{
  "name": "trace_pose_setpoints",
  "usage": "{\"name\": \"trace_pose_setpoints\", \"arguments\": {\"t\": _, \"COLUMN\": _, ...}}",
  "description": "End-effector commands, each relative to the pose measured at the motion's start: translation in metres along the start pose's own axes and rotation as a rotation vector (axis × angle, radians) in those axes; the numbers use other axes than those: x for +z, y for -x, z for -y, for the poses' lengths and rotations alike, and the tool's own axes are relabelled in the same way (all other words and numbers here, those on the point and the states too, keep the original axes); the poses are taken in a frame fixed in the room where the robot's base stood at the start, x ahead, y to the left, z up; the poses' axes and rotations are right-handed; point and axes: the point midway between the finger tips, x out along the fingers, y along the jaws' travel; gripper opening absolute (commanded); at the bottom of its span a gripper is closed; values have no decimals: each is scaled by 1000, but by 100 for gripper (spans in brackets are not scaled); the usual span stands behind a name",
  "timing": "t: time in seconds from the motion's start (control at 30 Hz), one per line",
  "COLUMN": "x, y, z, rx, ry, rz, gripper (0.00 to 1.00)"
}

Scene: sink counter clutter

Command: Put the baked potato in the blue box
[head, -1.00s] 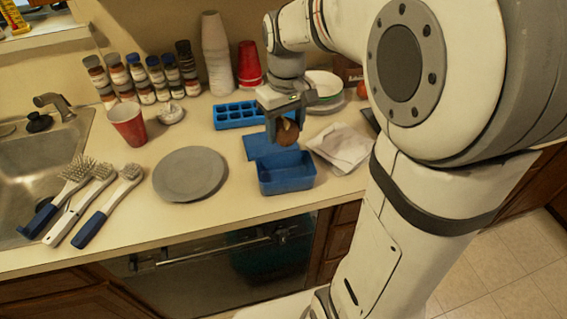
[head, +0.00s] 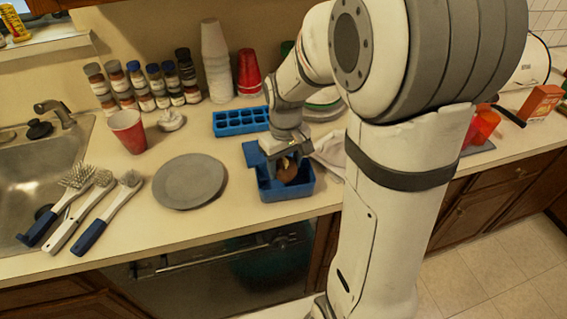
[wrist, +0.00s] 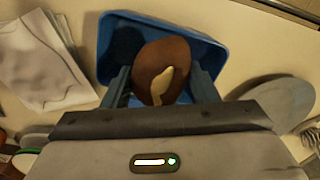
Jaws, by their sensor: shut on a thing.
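The baked potato (head: 288,170) is brown with a pale streak on top. It shows large in the wrist view (wrist: 158,62), between the two fingers of my gripper (wrist: 160,84). My gripper (head: 287,168) is shut on it, pointing down over the blue box (head: 301,190). The box is open, and its rim (wrist: 190,32) surrounds the potato in the wrist view. The potato is at or just inside the box opening; I cannot tell whether it touches the bottom. My gripper hides part of the box's far side in the head view.
A grey plate (head: 188,182) lies left of the box. A blue ice tray (head: 241,121) is behind it. A white cloth (head: 330,152) lies to the right, partly behind my arm.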

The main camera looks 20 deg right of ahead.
Motion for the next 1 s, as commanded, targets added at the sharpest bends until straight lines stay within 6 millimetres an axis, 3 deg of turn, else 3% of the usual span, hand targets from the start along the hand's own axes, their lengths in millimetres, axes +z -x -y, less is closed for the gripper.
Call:
{"name": "trace_pose_setpoints", "arguments": {"t": 0.43, "x": 0, "y": -11, "z": 0, "rx": 0, "ry": 1, "rz": 0, "gripper": 27}}
{"name": "trace_pose_setpoints", "arguments": {"t": 0.47, "x": 0, "y": -12, "z": 0, "rx": 0, "ry": 1, "rz": 0, "gripper": 54}}
{"name": "trace_pose_setpoints", "arguments": {"t": 0.5, "x": 0, "y": -11, "z": 0, "rx": 0, "ry": 1, "rz": 0, "gripper": 58}}
{"name": "trace_pose_setpoints", "arguments": {"t": 0.73, "x": 0, "y": -11, "z": 1, "rx": 0, "ry": 1, "rz": 0, "gripper": 76}}
{"name": "trace_pose_setpoints", "arguments": {"t": 1.0, "x": 0, "y": -9, "z": 1, "rx": 0, "ry": 2, "rz": 0, "gripper": 76}}
